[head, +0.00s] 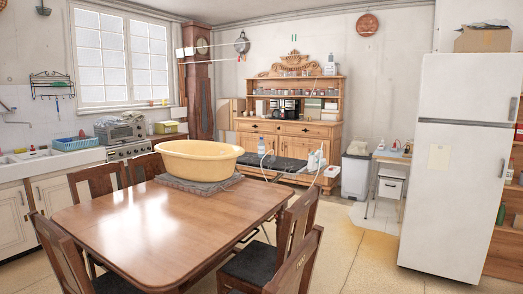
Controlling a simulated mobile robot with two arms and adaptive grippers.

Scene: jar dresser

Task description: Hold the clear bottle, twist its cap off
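Neither of my grippers shows in the head view. I cannot pick out the clear bottle or its cap with certainty. A small pale bottle-like item (261,146) stands at the left end of a dark-topped bench in front of the wooden dresser (290,128). Whitish items (314,160) stand at the bench's right end, too small to identify. Several small jars stand on the dresser's shelves, and dark and pale objects are on its counter.
A wooden table (160,222) fills the foreground, with a yellow basin (198,160) on a grey cloth at its far end. Chairs surround it. A white fridge (457,165) stands at right, a sink counter (50,165) at left. Open floor (355,255) lies between table and fridge.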

